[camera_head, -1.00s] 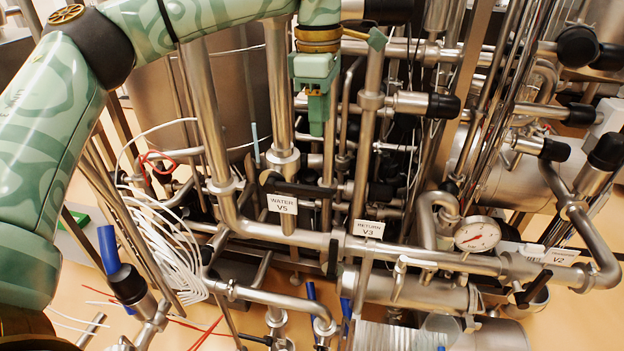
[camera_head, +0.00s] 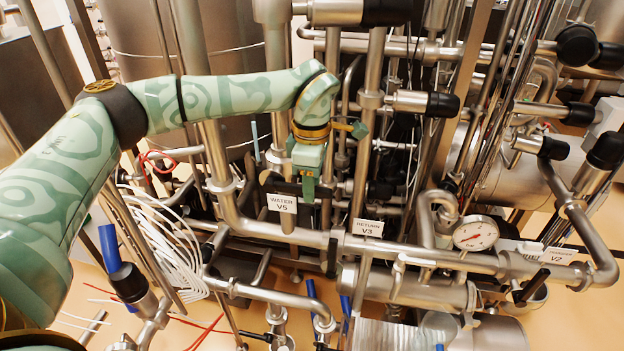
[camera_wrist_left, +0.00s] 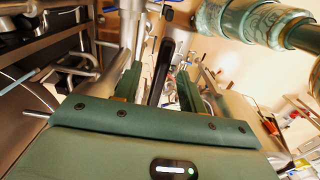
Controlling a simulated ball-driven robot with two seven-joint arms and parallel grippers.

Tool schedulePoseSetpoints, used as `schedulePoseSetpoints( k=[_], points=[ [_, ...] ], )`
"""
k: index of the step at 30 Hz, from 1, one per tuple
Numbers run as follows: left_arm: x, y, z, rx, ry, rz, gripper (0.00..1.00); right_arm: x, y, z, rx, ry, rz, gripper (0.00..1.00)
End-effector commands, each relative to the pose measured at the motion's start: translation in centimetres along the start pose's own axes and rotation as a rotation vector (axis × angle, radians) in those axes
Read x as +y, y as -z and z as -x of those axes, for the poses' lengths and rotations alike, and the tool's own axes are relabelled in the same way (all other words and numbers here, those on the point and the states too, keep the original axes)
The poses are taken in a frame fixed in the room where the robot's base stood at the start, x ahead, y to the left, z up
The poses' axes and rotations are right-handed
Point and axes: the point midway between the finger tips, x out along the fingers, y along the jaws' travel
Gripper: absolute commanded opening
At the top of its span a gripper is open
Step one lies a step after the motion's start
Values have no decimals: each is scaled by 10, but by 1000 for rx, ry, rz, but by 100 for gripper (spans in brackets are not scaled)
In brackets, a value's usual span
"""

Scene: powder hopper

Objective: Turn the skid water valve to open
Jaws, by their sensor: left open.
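The white WATER V5 tag (camera_head: 282,204) hangs on the pipework near the middle of the head view. A black valve handle (camera_head: 283,186) lies just above this tag, partly hidden by my left gripper. My left gripper (camera_head: 308,192) is open, pointing down at the right part of the handle. In the left wrist view a long black bar, which looks like the handle (camera_wrist_left: 160,70), shows between the two green fingers (camera_wrist_left: 160,88), with space on both sides. I cannot tell whether a finger touches it. My right gripper is not in view.
A RETURN V3 tag (camera_head: 367,228) and a round gauge (camera_head: 475,234) sit to the right, with a V2 tag (camera_head: 564,256) beyond. Steel pipes crowd around the gripper. White hoses (camera_head: 165,240) and a blue-handled valve (camera_head: 110,250) are at the lower left.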

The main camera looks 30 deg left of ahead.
Motion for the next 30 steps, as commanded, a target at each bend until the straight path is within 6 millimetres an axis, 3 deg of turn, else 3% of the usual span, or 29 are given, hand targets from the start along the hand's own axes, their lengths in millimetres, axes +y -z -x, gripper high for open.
schedulePoseSetpoints(
  k=[8, 12, 13, 23, 30],
  points=[
    [0, 0, -2, 0, 0, 0, 41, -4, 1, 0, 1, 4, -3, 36],
    [0, 0, -2, 0, 0, 0, 2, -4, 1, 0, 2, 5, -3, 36],
    [0, 0, -2, 0, 0, 0, 0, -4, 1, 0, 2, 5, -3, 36],
    [0, 1, 1, -30, 0, 1, 0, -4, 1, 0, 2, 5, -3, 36],
    [1, 6, 12, -155, -1, 3, 0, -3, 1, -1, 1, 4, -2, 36]
  ],
)
